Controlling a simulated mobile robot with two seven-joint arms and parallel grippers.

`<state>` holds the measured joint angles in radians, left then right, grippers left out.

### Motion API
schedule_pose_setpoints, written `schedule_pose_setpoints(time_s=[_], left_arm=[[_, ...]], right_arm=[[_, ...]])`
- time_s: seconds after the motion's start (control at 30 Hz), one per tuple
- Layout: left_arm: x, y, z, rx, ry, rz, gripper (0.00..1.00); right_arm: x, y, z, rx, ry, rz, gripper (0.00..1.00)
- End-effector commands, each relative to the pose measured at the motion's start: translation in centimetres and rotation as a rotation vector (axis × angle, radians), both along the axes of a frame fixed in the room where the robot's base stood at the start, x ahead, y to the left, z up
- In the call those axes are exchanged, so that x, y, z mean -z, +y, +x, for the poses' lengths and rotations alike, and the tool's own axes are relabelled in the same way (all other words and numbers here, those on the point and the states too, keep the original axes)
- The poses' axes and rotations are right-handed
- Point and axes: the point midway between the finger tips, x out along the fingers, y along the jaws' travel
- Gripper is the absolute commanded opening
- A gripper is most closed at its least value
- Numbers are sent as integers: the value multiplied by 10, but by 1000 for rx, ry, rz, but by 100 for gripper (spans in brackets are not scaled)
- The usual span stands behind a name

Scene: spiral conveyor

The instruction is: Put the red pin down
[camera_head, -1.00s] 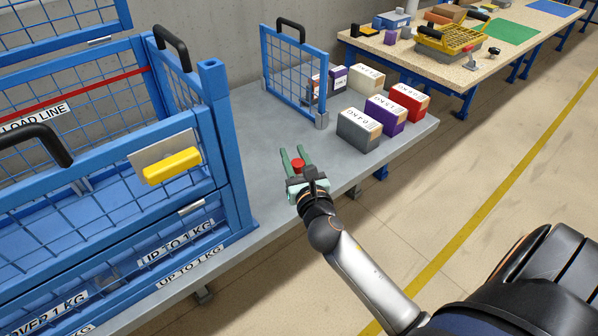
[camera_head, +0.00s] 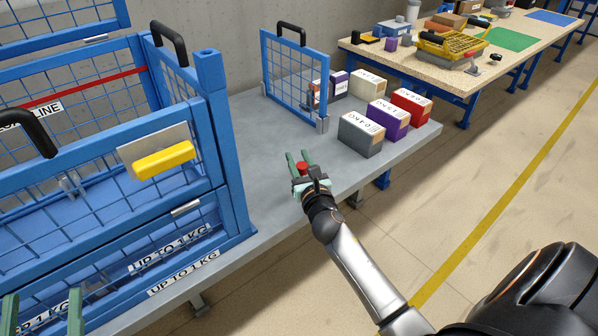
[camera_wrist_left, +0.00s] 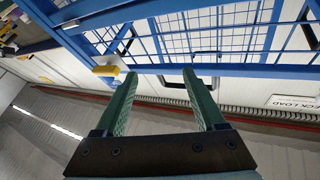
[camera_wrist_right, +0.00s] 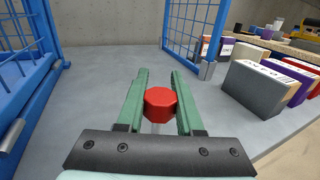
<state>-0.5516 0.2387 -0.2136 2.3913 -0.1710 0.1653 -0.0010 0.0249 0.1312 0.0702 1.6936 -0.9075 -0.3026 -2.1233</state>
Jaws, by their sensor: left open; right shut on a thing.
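The red pin (camera_wrist_right: 160,104) has a red faceted head and a pale shaft below it. In the right wrist view it stands roughly upright between the green fingers of my right gripper (camera_wrist_right: 160,90), which is shut on it. In the head view the red pin (camera_head: 302,168) and my right gripper (camera_head: 299,163) are over the grey table, left of the grey box. I cannot tell whether the pin's lower end touches the table. My left gripper (camera_head: 42,312) is open and empty at the bottom left, by the blue cage; its fingers also show in the left wrist view (camera_wrist_left: 158,80).
A blue mesh cage (camera_head: 212,130) with a yellow handle (camera_head: 163,160) stands at left. A blue mesh divider (camera_head: 294,78) stands behind the right gripper. Several boxes, including a grey box (camera_head: 360,139), stand at right. The grey table (camera_head: 248,150) is bare around the pin.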

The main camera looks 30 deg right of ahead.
Motion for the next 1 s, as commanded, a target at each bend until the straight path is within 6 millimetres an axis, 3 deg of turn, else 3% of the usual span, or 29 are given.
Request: schedule_pose_setpoints(time_s=[0.23,0.53,0.7,1.0], left_arm=[[-26,-3,-12,22,-125,2,72],[-73,-10,-51,82,-401,1,72],[-82,-11,-59,93,-445,1,72],[-78,-11,-58,93,-442,-1,72]], right_arm=[[9,-5,5,2,-1,2,0],[36,-4,4,1,0,2,0],[37,-4,4,1,0,0,0],[40,-4,4,1,0,0,0]])
